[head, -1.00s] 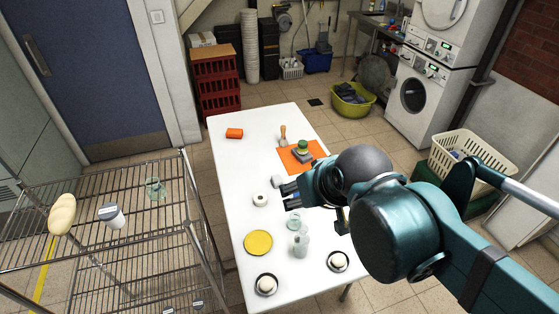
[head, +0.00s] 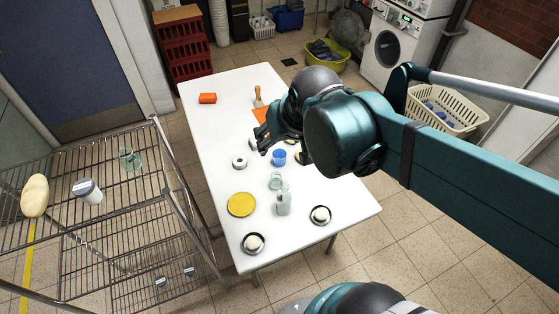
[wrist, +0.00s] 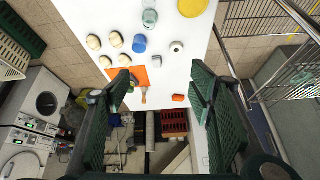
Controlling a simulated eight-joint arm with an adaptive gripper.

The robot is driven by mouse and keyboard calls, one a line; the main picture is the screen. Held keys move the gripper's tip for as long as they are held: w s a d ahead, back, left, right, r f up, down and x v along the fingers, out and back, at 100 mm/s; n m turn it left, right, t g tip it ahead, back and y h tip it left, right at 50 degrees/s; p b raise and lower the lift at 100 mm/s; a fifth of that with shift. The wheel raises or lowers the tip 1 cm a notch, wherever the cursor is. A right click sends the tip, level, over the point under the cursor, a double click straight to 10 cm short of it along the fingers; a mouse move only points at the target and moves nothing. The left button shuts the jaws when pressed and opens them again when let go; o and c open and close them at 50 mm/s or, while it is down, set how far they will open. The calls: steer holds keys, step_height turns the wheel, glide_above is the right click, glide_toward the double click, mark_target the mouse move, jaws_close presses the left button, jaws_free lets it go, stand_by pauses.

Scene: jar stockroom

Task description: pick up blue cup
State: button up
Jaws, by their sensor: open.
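The blue cup (head: 279,157) stands on the white table (head: 335,195), just behind the clear glass (head: 275,181). The blue cup also shows in the wrist view (wrist: 139,43), upper middle, with nothing between it and the fingers. My gripper (head: 262,140) is above the table, up and left of the cup in the head view. In the wrist view my gripper (wrist: 152,88) has its two dark green fingers spread wide apart, with nothing between them. The cup is apart from both fingers.
A white roll (head: 240,162), a yellow plate (head: 241,204) and a clear bottle (head: 284,201) stand near the cup. Several cream round things (wrist: 116,39) lie beside it. An orange mat (wrist: 128,77) and an orange block (head: 208,98) are farther off. A wire rack (head: 110,218) stands left.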

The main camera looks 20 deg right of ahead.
steer(key=w+d+f+m+g+b, duration=0.3)
steer(key=w+d+f+m, duration=0.1)
steer(key=w+f, duration=0.8)
steer(key=m+g+b, duration=0.2)
steer(key=m, duration=0.2)
glide_toward(279, 156)
steer(key=shift+s+a+r+h, duration=0.1)
steer(key=shift+s+a+h, duration=0.1)
steer(key=shift+s+a, duration=0.3)
steer(key=shift+s+a+r+h, duration=0.2)
steer(key=shift+s+a, duration=0.1)
steer(key=shift+s, duration=0.35)
steer(key=shift+f, duration=0.1)
steer(key=shift+w+d+f, duration=0.1)
steer(key=shift+d+f, duration=0.05)
steer(key=shift+f, duration=1.05)
steer(key=shift+f, duration=0.15)
steer(key=shift+w+d+f+b, duration=0.1)
steer(key=shift+f+b, duration=0.2)
steer(key=shift+f, duration=0.5)
steer(key=shift+w+d+f+b, duration=0.15)
steer(key=shift+f+b, duration=0.2)
steer(key=shift+f, duration=0.5)
steer(key=shift+w+d+f+b, duration=0.1)
steer(key=shift+f+b, duration=0.2)
steer(key=shift+f, duration=0.5)
